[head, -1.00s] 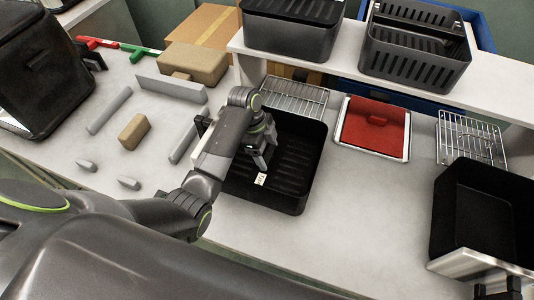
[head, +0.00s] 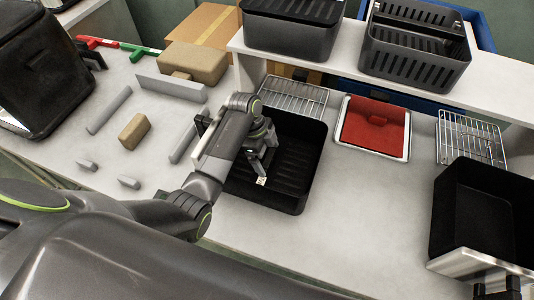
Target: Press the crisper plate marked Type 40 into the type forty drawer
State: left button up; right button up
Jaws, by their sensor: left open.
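A black open drawer or bin (head: 285,200) stands at the middle of the counter. Its floor is a dark ribbed surface (head: 293,160), which looks like a plate lying inside; I cannot tell how deep or level it sits. A small white label (head: 262,181) shows at its near left, its print too small to read. My left gripper (head: 260,168) is open, pointing down inside the bin just above the label, and partly covers it. Another black drawer (head: 485,212) with a smooth floor and steel front stands at the right.
A red pad in a metal tray (head: 375,128) and wire racks (head: 293,95) (head: 470,140) lie behind. Slotted black baskets (head: 415,50) stand on the raised shelf. Grey bars and tan blocks (head: 134,132) lie left. The counter between the two drawers is clear.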

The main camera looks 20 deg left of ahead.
pick_arm(q)
jog(key=p+v, duration=0.2)
jog(key=v, duration=1)
jog(key=shift+s, duration=0.1)
